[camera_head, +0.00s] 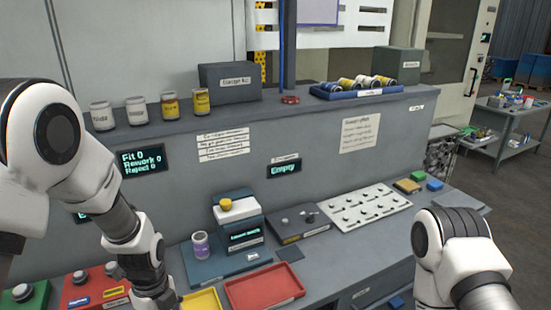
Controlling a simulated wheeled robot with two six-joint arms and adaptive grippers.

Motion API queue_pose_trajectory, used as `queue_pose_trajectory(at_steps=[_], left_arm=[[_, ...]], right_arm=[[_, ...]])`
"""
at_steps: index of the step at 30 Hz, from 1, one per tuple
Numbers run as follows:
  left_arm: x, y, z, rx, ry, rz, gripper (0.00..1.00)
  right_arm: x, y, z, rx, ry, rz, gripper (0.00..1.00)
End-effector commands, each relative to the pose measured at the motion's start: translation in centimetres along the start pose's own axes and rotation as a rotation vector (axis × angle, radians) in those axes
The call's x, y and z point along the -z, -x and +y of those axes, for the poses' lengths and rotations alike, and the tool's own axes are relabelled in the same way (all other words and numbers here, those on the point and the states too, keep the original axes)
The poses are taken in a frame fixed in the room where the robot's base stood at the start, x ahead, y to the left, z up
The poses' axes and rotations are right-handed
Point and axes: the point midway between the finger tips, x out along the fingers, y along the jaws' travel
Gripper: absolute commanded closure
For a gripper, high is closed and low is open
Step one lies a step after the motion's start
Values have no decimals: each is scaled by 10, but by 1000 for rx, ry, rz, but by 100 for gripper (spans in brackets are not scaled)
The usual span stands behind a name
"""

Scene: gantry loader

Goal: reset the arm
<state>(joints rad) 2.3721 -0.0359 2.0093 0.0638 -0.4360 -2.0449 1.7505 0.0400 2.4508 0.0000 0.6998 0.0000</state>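My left arm (118,215) comes in from the left and bends down to the bottom edge, beside the yellow tray. Its gripper is below the frame and cannot be seen. My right arm (455,250) shows at the lower right, in front of the bench's right end. Its gripper is also out of the frame. I cannot tell whether either gripper holds anything.
The bench carries a red tray (264,287), a yellow tray (203,300), a device with a purple-labelled jar (200,245) beside it, and a white pegged board (364,208). Several cans and a blue tray (357,92) stand on the ledge above.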

Motion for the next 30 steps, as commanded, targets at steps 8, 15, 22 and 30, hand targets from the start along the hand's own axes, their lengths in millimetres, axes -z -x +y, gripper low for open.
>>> queue_pose_trajectory(at_steps=[8,15,22,30], left_arm=[[20,-77,48,-161,9,85,20],[53,-170,128,-314,171,133,20],[89,-249,220,-305,986,-2,20],[73,-246,188,33,1885,31,20]], right_arm=[[0,-13,0,0,0,1,60],[0,-28,0,0,0,0,60],[0,-42,0,0,0,0,60],[0,-41,0,0,0,1,60]])
